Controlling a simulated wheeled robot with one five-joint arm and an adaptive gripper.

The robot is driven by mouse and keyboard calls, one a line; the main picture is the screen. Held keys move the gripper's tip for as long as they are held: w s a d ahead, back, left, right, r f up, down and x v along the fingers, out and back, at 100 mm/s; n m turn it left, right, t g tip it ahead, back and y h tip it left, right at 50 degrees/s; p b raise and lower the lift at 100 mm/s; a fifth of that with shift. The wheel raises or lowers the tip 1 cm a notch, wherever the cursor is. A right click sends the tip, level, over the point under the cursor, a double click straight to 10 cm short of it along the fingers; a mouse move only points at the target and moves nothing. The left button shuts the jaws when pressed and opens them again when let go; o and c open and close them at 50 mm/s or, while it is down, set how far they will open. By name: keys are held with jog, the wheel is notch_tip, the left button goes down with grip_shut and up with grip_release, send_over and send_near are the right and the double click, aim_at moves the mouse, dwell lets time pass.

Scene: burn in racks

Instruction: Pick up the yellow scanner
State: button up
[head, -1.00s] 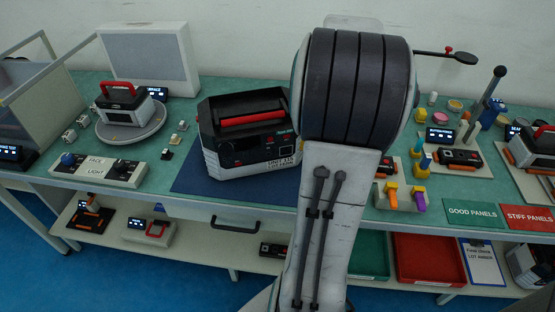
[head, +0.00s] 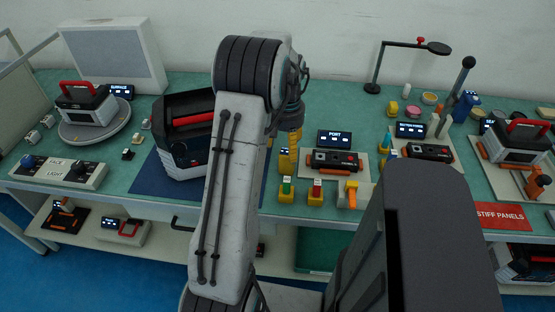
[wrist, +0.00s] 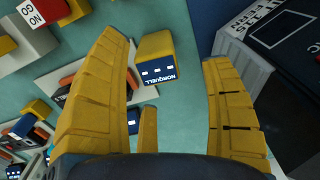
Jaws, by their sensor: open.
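The yellow scanner (wrist: 157,55) shows in the wrist view as a small yellow block with a dark blue face and white lettering. It rests on the green bench top, beyond and between my spread fingers. My gripper (wrist: 163,50) has yellow fingers; it is open, with nothing between them touching the scanner that I can make out. In the head view my gripper (head: 288,158) hangs down over the bench, just right of the black and white unit. I cannot separate the scanner from the yellow fingers there.
The black and white unit (head: 182,160) with a red handle stands close on the left. A port tester (head: 334,161) and several small yellow blocks (head: 316,192) sit close on the right. A lamp on a stand (head: 377,70) rises at the back right.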

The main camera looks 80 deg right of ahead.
aim_at(287, 160)
jog(key=shift+s+d+f, duration=0.1)
jog(key=shift+s+f, duration=0.05)
jog(key=shift+f, duration=1.5)
jog(key=shift+s+d+f, duration=0.1)
jog(key=shift+f, duration=1.5)
jog(key=c, duration=1.3)
jog(key=shift+r, duration=0.15)
